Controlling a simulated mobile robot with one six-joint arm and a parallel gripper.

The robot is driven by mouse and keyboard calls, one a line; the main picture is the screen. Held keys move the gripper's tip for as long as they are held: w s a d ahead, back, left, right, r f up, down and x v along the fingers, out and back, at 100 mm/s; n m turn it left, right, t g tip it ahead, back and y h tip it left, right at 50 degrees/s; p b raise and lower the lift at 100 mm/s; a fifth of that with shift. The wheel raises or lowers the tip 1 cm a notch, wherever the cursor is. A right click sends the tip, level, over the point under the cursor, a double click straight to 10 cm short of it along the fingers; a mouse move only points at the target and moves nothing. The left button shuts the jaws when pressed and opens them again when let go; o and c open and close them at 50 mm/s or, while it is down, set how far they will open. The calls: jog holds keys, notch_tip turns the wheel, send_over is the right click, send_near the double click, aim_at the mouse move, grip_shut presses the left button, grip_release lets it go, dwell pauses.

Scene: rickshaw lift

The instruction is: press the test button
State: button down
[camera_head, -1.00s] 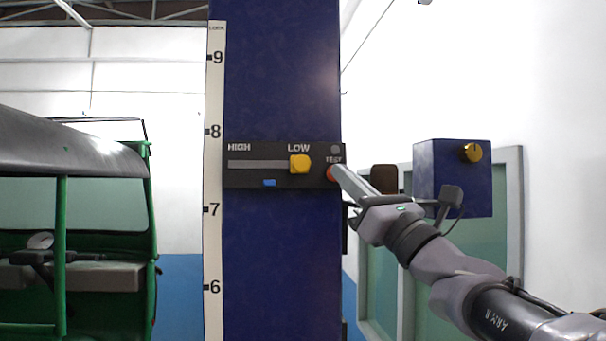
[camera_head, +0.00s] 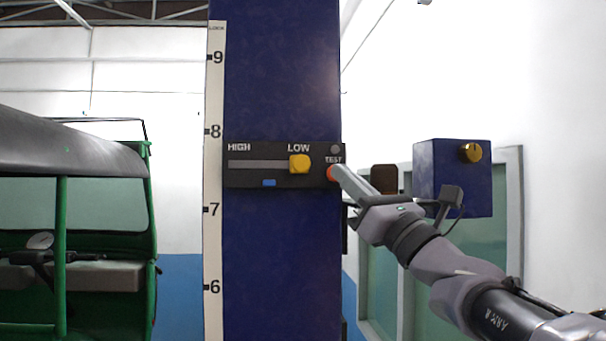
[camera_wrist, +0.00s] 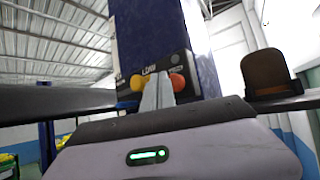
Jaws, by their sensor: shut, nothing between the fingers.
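The red-orange test button (camera_head: 331,173) sits under the TEST label at the right end of a black panel (camera_head: 258,179) on a blue column. It also shows in the wrist view (camera_wrist: 177,82). My gripper (camera_head: 340,172) is shut and empty, its fingertips right at the button and covering part of it. I cannot tell whether the tips touch it or stand just short. In the wrist view the closed fingers (camera_wrist: 158,92) point at the panel between a yellow knob (camera_wrist: 137,82) and the button. A grey round lamp (camera_head: 335,149) above the TEST label looks unlit.
The yellow slider knob (camera_head: 299,164) stands at LOW, left of the button, with a blue tab (camera_head: 269,183) below the slot. A blue box with a yellow knob (camera_head: 472,152) hangs at right. A green rickshaw (camera_head: 75,230) stands at left. A white scale (camera_head: 214,250) runs up the column.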

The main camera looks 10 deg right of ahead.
jog(key=shift+w, duration=0.15)
jog(key=shift+w, duration=0.35)
jog(key=shift+w+p, duration=0.4)
dwell(0.8)
jog(key=shift+s+b, duration=0.4)
jog(key=shift+s, duration=0.5)
jog(key=shift+s+b, duration=0.75)
jog(key=shift+s, duration=1.75)
